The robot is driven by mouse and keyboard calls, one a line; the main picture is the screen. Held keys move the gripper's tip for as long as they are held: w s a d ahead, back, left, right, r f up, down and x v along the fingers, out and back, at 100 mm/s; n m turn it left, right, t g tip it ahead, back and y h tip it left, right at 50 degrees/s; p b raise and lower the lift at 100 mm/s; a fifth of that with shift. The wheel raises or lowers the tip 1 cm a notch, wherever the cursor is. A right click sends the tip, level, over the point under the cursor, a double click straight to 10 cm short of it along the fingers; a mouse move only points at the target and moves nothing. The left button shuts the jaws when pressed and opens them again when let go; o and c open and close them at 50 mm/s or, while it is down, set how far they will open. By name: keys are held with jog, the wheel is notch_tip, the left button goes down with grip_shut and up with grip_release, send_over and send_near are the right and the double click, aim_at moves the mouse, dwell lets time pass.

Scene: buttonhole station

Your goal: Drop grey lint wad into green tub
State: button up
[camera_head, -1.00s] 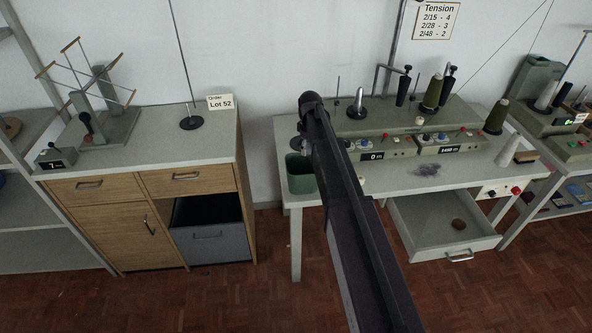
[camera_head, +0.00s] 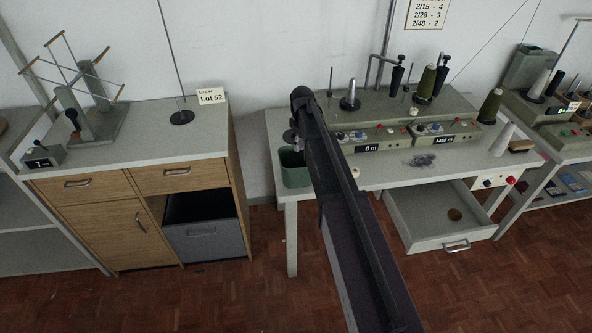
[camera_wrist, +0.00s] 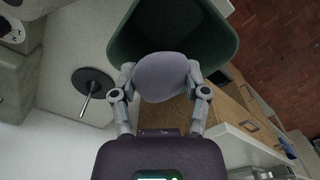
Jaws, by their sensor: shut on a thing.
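The grey lint wad (camera_wrist: 162,77) is a smooth, rounded, grey-mauve lump in the wrist view. My gripper (camera_wrist: 161,82) is shut on it, with a finger on each side. The green tub (camera_wrist: 125,48) is open and lies beyond the wad in the wrist view, its mouth partly hidden by the wad. In the head view the green tub (camera_head: 296,176) stands at the left front corner of the table. My gripper (camera_head: 291,138) shows there just above the tub, partly hidden by my arm. The wad cannot be made out in the head view.
A dark fuzzy patch (camera_head: 421,160) lies on the table (camera_head: 385,177). Winder units with cones stand behind it. An open drawer (camera_head: 425,225) holds a small brown round thing (camera_head: 454,214). A wooden cabinet (camera_head: 110,220) stands left, across a gap.

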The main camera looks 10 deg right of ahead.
aim_at(294, 171)
jog(key=shift+f+b, duration=1.75)
jog(key=shift+f, duration=0.3)
jog(key=o, duration=0.7)
jog(key=shift+o, duration=0.2)
